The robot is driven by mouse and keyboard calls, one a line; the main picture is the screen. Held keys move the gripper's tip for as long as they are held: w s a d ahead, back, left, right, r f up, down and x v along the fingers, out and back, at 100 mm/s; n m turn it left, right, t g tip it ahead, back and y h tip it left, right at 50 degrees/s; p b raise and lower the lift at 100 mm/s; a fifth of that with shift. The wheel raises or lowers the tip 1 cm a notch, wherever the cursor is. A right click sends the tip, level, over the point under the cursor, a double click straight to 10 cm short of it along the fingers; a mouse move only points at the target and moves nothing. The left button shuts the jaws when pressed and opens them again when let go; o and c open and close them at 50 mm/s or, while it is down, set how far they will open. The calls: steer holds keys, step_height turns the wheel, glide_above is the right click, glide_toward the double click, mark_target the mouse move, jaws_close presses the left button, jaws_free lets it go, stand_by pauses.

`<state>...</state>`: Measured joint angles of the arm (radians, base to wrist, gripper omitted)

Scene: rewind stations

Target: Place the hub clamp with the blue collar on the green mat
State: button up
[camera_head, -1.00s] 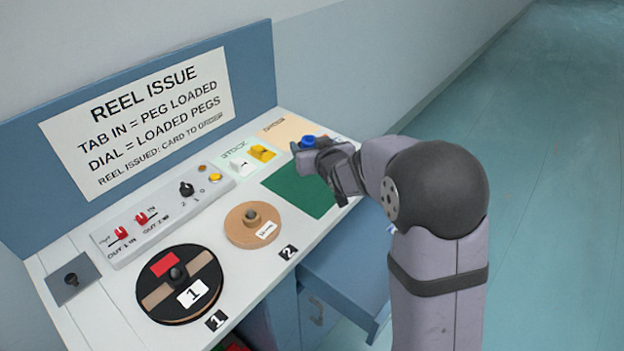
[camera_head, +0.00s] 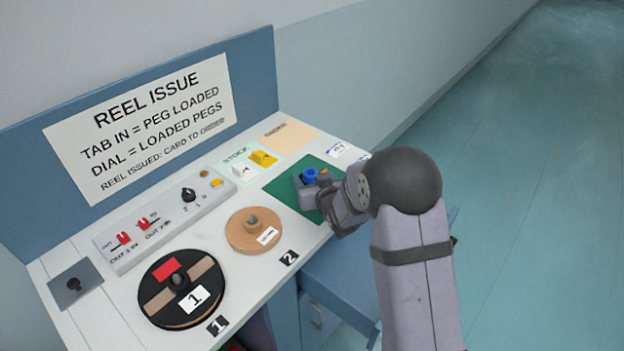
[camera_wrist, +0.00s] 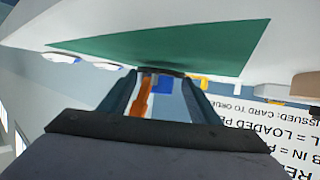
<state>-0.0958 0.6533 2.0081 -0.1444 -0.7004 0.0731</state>
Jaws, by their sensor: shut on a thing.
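The hub clamp with the blue collar (camera_head: 311,175) is held in my gripper (camera_head: 318,184), and a small orange part shows beside the collar. In the head view it appears over the green mat (camera_head: 284,190); I cannot tell whether it touches the mat. In the wrist view the blue collar (camera_wrist: 162,85) and an orange lever (camera_wrist: 142,98) show between the two fingers. The green mat (camera_wrist: 190,50) fills the area beyond the fingertips there. My gripper's fingers hide much of the clamp.
A white and a yellow clamp (camera_head: 263,158) sit on the pale stock area behind the mat. A tan patch (camera_head: 290,138) and white cards (camera_head: 337,149) lie at the far end. Reel 1 (camera_head: 181,287) and a smaller tan reel (camera_head: 254,236) stand toward the near left.

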steer(key=shift+f, duration=0.3)
steer(key=shift+f, duration=0.2)
steer(key=o, duration=1.5)
steer(key=shift+r, duration=0.1)
steer(key=shift+s+r, duration=0.1)
steer(key=shift+r, duration=0.05)
steer(key=shift+s+d, duration=0.1)
steer(key=shift+s, duration=0.15)
steer(key=b+v, duration=0.1)
steer(key=v, duration=1)
steer(key=shift+s, duration=0.15)
